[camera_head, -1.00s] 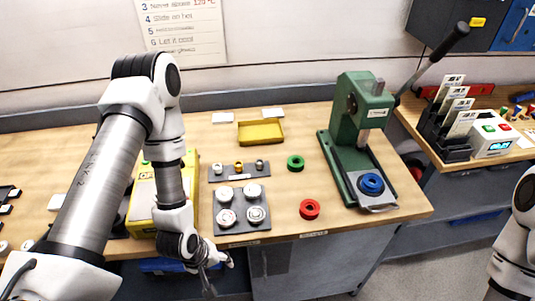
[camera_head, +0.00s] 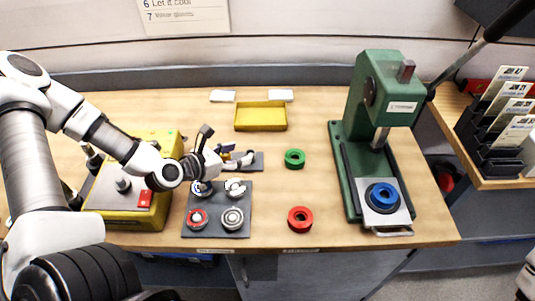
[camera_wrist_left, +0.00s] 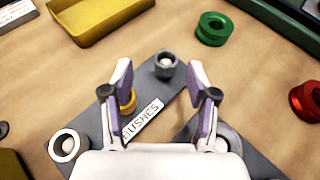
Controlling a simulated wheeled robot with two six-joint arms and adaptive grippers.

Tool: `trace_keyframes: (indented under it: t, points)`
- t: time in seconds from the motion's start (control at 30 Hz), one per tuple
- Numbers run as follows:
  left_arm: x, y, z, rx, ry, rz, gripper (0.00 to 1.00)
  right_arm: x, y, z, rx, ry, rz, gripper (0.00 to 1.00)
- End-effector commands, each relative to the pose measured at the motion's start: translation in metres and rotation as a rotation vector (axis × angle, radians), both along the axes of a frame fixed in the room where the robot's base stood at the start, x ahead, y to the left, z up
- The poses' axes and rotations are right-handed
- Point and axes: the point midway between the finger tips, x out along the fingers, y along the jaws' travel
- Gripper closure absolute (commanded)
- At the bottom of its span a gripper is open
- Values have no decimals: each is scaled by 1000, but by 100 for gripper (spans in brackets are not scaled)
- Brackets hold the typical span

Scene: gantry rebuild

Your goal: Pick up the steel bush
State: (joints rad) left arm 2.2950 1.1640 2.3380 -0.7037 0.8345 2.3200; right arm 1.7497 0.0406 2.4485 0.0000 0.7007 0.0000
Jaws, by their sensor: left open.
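The grey bush (camera_wrist_left: 165,64), which looks like steel, stands upright at the far end of the dark bush board (camera_wrist_left: 178,95) in the left wrist view. A brass-coloured bush (camera_wrist_left: 128,101) stands mid-board, partly behind a finger. A paler silvery bush (camera_wrist_left: 68,146) stands at the near left end. My left gripper (camera_wrist_left: 160,78) is open and empty. Its fingers show either side of the grey bush in the picture, with no contact visible. In the head view my left gripper (camera_head: 236,153) is over the board and hides most of the bushes. My right gripper is out of view.
A plate with several bearings (camera_head: 216,230) lies in front of the board. A yellow tray (camera_head: 260,117) is behind; green (camera_head: 294,159) and red (camera_head: 300,219) rings are to the right. A green press (camera_head: 345,180) stands further right, a yellow machine (camera_head: 130,215) left.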

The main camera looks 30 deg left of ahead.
Motion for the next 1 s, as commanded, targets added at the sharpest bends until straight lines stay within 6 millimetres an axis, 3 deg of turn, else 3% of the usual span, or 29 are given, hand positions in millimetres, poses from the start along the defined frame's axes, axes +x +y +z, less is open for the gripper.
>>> trace_keyframes:
  t: [0.2, 0.37, 0.63, 0.9, 0.97, 1.0]
  points:
    - [17, -6, -9, 4, 3, -6, 41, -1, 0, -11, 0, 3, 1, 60]
    - [26, -10, -13, 8, 4, -8, 41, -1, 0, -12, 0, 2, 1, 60]
    - [57, -21, -28, 7, 3, -7, 41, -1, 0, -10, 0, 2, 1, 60]
    - [62, -22, -30, 1, 3, -4, 41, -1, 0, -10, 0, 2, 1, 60]
    - [62, -22, -30, 1, 3, -4, 59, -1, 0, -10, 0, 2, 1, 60]
    - [62, -22, -30, 1, 3, -4, 73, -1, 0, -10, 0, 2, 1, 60]
